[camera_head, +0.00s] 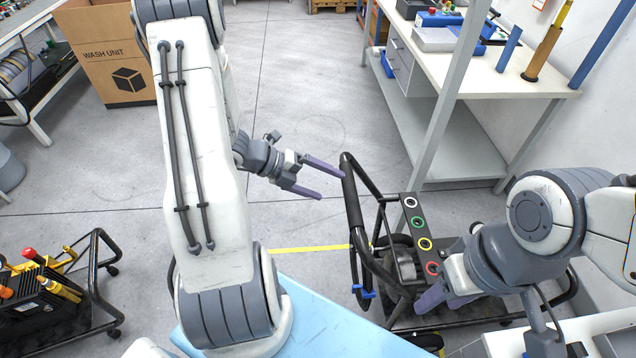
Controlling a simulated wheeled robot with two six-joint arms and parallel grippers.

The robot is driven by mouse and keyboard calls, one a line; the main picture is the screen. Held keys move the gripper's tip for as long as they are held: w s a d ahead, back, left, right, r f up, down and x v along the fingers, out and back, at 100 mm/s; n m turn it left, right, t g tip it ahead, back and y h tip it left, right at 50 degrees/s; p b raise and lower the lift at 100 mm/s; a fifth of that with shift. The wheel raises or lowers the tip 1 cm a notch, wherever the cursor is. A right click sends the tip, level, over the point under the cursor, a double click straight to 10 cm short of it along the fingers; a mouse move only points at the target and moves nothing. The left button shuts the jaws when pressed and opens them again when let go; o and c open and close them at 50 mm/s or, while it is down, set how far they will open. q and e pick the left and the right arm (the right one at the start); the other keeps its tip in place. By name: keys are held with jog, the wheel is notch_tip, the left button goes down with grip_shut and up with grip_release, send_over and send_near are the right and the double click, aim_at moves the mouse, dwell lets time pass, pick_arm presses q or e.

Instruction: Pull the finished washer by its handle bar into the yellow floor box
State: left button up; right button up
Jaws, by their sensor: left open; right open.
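The washer (403,262) is a black wheeled frame right of centre, with a top panel of white, green, yellow and red rings. Its black handle bar (353,208) stands up on its left side. My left gripper (332,187) is open and empty, its two purple fingers pointing at the bar from the left; I cannot tell whether they touch it. My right gripper (437,304) is open, low over the washer near the red ring, partly hiding it. Of the yellow floor box, one yellow line (310,249) shows left of the handle bar; the rest is hidden.
Another wheeled black unit (42,292) with yellow and red parts stands at lower left. A cardboard box (112,62) marked WASH UNIT is at upper left. A white workbench (540,82) stands at upper right. A light blue surface (335,330) is at bottom centre. Middle floor is clear.

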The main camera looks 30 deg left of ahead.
aim_at(345, 193)
pick_arm(q)
jog(key=b+x, duration=0.6)
jog(key=x, duration=0.1)
jog(key=shift+d+f, duration=0.1)
jog(key=shift+f, duration=0.25)
jog(key=shift+w+d+f+b, duration=0.2)
jog(key=shift+w+d+b, duration=0.25)
jog(key=shift+b, duration=0.1)
jog(key=shift+s, duration=0.1)
grip_shut()
dwell(0.8)
